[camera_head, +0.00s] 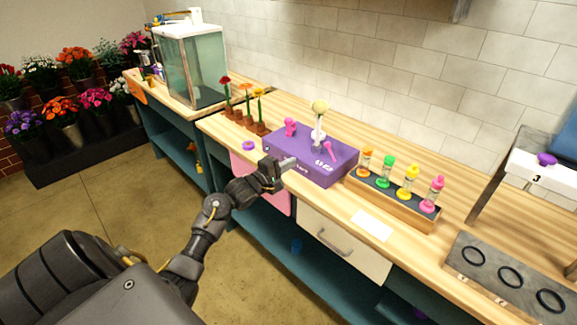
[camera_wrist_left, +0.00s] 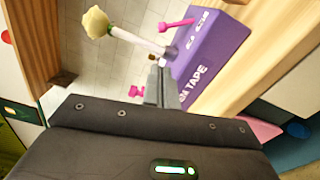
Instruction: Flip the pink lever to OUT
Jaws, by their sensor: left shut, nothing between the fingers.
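The pink lever (camera_head: 329,150) is a short stick with a round end on top of a purple box (camera_head: 318,177). It leans to the upper left in the head view. In the left wrist view the lever (camera_wrist_left: 178,24) is near the top, beyond my fingertips. My left gripper (camera_head: 287,162) is shut and empty at the box's front left edge, apart from the lever. Its fingers also show in the left wrist view (camera_wrist_left: 159,82). The lettering near the lever is too small to read as a setting. My right gripper is out of view.
A cream rose (camera_head: 320,107) stands upright on the box, between the lever and a pink knob (camera_head: 290,127). A wooden rack (camera_head: 400,205) of colored bottles is close on the right. Potted flowers (camera_head: 247,100) stand behind left. A white card (camera_head: 371,224) lies on the counter.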

